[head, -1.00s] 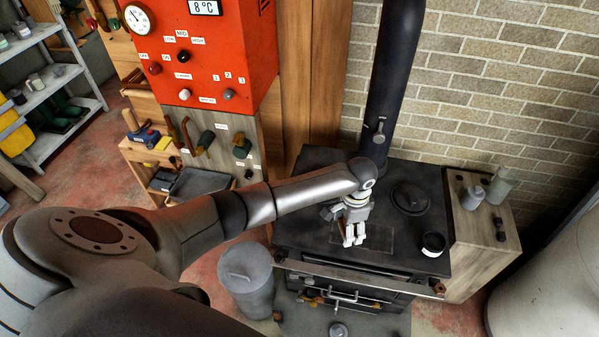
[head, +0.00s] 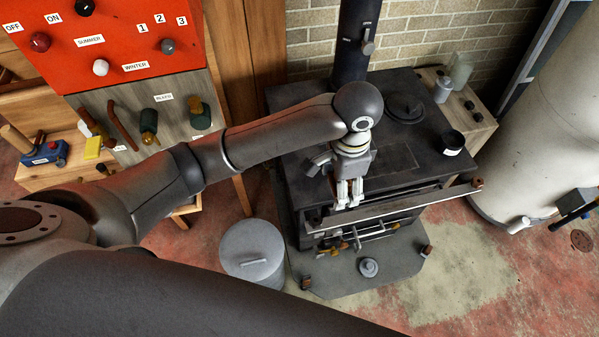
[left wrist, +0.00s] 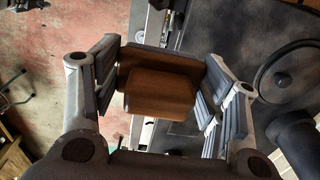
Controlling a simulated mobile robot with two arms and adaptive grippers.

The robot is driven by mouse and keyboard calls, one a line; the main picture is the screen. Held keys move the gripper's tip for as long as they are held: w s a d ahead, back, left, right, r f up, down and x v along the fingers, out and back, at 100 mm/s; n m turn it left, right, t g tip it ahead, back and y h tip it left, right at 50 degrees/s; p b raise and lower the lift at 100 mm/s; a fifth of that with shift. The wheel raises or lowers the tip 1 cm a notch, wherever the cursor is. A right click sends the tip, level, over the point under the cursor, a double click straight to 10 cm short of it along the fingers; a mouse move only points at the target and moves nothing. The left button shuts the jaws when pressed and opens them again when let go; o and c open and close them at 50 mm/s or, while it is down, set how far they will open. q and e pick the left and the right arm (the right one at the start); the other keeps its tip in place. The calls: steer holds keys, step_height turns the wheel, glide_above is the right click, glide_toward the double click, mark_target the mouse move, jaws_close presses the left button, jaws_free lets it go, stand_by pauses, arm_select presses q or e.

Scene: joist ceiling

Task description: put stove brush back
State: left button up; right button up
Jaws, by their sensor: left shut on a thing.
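My left gripper (head: 348,198) points down near the front edge of the black stove (head: 385,160), just above its front rail (head: 400,206). In the left wrist view its fingers are shut on a brown wooden piece (left wrist: 160,92), which I take to be the stove brush. Any bristles are hidden, and the fingers and hand mostly cover the piece in the head view. Several small tools or fittings (head: 345,240) show below the rail at the stove front. My right gripper is not in view.
A round lid (head: 405,108) and a small black pot (head: 453,143) are on the stove top. The flue pipe (head: 357,45) rises behind. A grey lidded bin (head: 252,250) stands left of the stove. A pale tank (head: 540,110) stands at right.

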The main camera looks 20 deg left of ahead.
arm_select(q)
steer(key=w+a+f+p, duration=0.1)
steer(key=w+a+f, duration=0.3)
steer(key=w+a+f+p, duration=0.1)
steer(key=w+a+f, duration=0.2)
steer(key=a+f, duration=0.1)
steer(key=shift+w+a, duration=0.35)
steer(key=shift+w, duration=0.05)
steer(key=shift+w+a+f, duration=0.25)
steer(key=shift+w+f, duration=0.05)
steer(key=shift+f, duration=0.25)
steer(key=f, duration=0.3)
steer(key=shift+w+a+p, duration=0.15)
steer(key=shift+a+p, duration=0.05)
steer(key=shift+p, duration=0.1)
steer(key=shift+f, duration=0.25)
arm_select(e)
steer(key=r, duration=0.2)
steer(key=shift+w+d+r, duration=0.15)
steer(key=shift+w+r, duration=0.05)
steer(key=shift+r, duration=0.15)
arm_select(q)
steer(key=shift+f, duration=0.15)
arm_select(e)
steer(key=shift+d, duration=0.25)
arm_select(q)
steer(key=o, duration=1)
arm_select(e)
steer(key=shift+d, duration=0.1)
